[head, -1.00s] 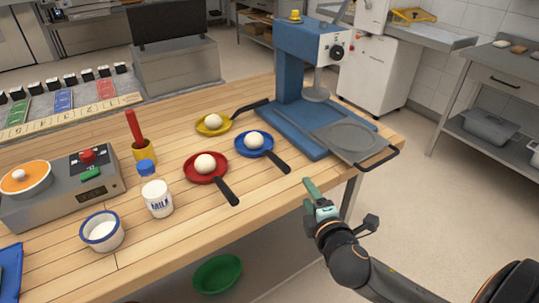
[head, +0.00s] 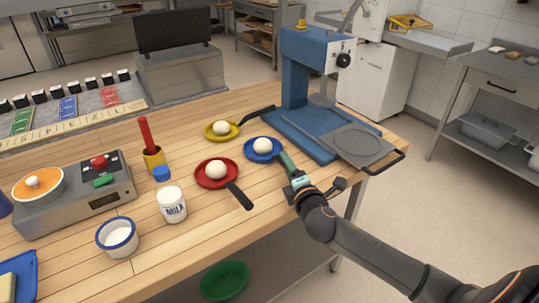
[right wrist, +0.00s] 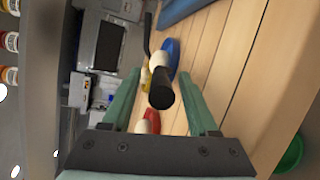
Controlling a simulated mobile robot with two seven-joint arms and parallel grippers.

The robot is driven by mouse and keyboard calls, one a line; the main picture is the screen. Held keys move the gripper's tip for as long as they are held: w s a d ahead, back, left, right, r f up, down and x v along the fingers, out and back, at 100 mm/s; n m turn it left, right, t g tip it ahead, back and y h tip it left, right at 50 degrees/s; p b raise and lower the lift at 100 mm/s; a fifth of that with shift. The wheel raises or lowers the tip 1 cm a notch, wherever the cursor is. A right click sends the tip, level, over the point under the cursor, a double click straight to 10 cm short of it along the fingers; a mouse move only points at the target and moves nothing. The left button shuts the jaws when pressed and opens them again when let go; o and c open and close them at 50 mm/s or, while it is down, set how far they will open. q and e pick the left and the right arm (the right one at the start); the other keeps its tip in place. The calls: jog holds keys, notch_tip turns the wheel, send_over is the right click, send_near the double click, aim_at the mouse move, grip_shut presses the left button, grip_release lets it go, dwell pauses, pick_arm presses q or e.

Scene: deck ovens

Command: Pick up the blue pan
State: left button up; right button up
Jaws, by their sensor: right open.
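The blue pan (head: 250,156) lies on the wooden table with a white dough ball (head: 263,145) in it. In the head view its handle is hidden behind my right gripper (head: 285,165). In the right wrist view, the blue pan (right wrist: 174,52) is ahead, and its black handle (right wrist: 162,95) points toward me between the two green fingers. The right gripper (right wrist: 155,97) is open, with a gap on both sides of the handle. Whether the fingers are level with the handle is hard to tell. My left gripper is not in view.
A red pan (head: 207,183) with dough sits left of the blue pan, and a yellow pan (head: 211,136) behind it. A blue press (head: 297,130) stands to the right. A milk bottle (head: 172,207) and white bowl (head: 117,238) are farther left.

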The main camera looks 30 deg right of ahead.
jog(key=shift+x, duration=1)
grip_shut()
dwell(0.7)
